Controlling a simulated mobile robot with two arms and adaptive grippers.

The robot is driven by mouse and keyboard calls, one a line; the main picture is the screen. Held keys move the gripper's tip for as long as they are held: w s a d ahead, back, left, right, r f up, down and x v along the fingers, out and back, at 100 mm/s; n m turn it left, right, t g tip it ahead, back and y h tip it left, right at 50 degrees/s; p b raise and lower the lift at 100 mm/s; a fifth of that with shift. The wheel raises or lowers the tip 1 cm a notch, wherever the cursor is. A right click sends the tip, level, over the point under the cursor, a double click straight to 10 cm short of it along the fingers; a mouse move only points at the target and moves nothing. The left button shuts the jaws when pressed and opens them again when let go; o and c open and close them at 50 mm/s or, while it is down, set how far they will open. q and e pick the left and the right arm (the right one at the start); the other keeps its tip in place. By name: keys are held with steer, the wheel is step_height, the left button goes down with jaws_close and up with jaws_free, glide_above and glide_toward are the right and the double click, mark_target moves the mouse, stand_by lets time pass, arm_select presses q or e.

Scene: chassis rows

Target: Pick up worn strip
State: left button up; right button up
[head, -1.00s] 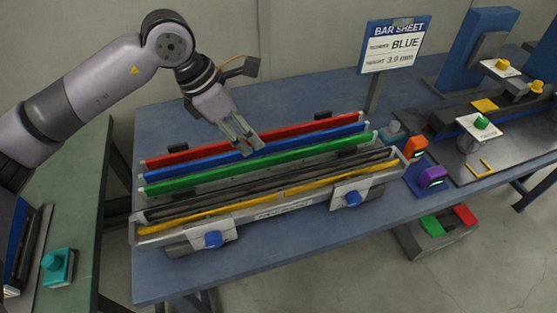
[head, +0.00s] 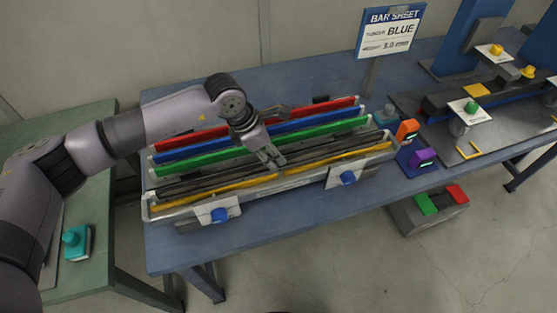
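A long grey tray (head: 300,181) on the blue table holds dark strips (head: 208,184) and a yellow strip (head: 232,186) along its front side. The yellow strip looks split near the middle. I cannot tell which strip is the worn one. My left gripper (head: 272,157) points down over the middle of the tray, at the dark strips. Its two fingers look apart, with nothing clearly held. Whether they touch a strip is not clear. My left gripper hides part of the strips behind it. My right gripper is out of view.
Red (head: 328,107), blue (head: 318,117) and green (head: 328,126) bars lie behind the tray. Orange (head: 407,130) and purple (head: 421,158) devices stand at the right.

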arm_select(q)
steer(key=shift+p+x, duration=0.35)
steer(key=shift+x, duration=0.85)
steer(key=shift+d+f, duration=0.25)
steer(key=shift+f, duration=0.05)
steer(key=shift+w, duration=0.1)
steer(key=c, duration=0.4)
jaws_close()
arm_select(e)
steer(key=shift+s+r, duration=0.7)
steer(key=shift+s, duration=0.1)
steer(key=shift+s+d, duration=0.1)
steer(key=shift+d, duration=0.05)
